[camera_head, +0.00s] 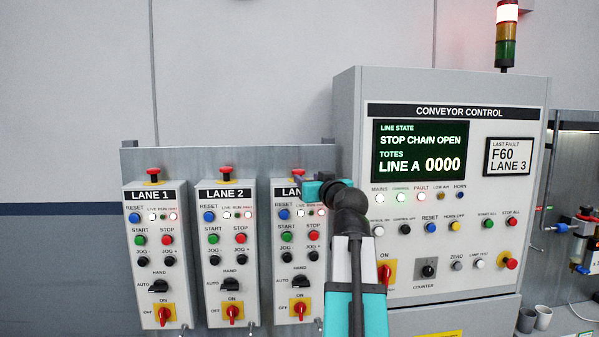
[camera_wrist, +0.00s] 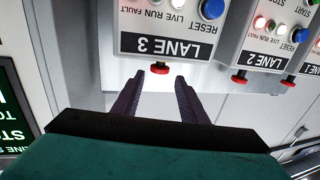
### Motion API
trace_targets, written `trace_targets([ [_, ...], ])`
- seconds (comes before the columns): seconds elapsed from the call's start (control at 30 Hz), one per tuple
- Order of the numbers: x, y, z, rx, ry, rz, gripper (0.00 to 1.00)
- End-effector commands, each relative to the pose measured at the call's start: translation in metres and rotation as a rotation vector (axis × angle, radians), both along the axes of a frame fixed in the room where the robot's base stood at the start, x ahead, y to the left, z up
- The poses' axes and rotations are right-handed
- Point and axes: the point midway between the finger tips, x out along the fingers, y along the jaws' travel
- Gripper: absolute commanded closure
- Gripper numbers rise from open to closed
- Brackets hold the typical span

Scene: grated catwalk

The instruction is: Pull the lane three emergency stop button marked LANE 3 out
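The LANE 3 box (camera_head: 287,248) is the rightmost of three grey lane boxes, its label partly covered by my wrist. Its red emergency stop button (camera_head: 293,172) sits on the top face. In the wrist view, which is upside down, the red button (camera_wrist: 160,67) shows beside the LANE 3 label (camera_wrist: 157,46). My gripper (camera_wrist: 161,77) is open, with its two dark fingers apart and the button just beyond and between their tips. I see no contact, though depth is hard to judge. In the head view the fingers are not clearly visible.
The LANE 1 box (camera_head: 154,260) and LANE 2 box (camera_head: 226,260) stand to the left with similar red top buttons. The conveyor control cabinet (camera_head: 455,200) stands close on the right, reading "STOP CHAIN OPEN". Open space lies above the lane boxes before the wall.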

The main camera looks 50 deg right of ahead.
Motion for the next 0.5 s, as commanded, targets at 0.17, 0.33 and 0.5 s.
trace_targets([
  [0.17,0.025,-0.013,0.003,0.002,0.001,0.001,0.61],
  [0.33,0.045,-0.024,0.003,0.001,0.002,0.000,0.61],
  [0.5,0.064,-0.034,0.003,0.002,0.001,0.000,0.61],
])
